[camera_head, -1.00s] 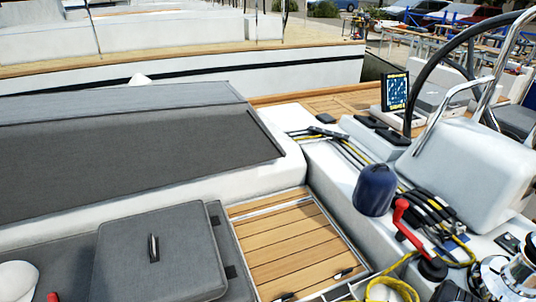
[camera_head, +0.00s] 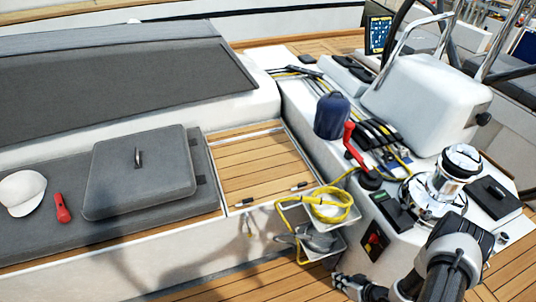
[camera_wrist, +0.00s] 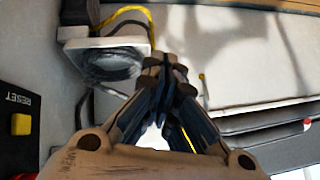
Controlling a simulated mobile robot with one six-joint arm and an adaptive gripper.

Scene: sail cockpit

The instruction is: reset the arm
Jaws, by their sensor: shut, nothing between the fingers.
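My gripper (camera_wrist: 168,68) is shut and empty in the wrist view, its fingertips together in front of the pale cockpit side. In the head view my gripper (camera_head: 345,284) shows at the bottom edge, partly cut off, low in front of the bench wall. My dark grey arm (camera_head: 452,262) comes in at the lower right, beside the winch console. The rest of the arm is outside the picture.
A chrome winch (camera_head: 455,175) and a red winch handle (camera_head: 350,140) stand on the console. Yellow rope (camera_head: 330,205) hangs over a white bin. A cap (camera_head: 20,192) and a red torch (camera_head: 61,208) lie on the left cushion. Wooden deck (camera_head: 240,285) lies below.

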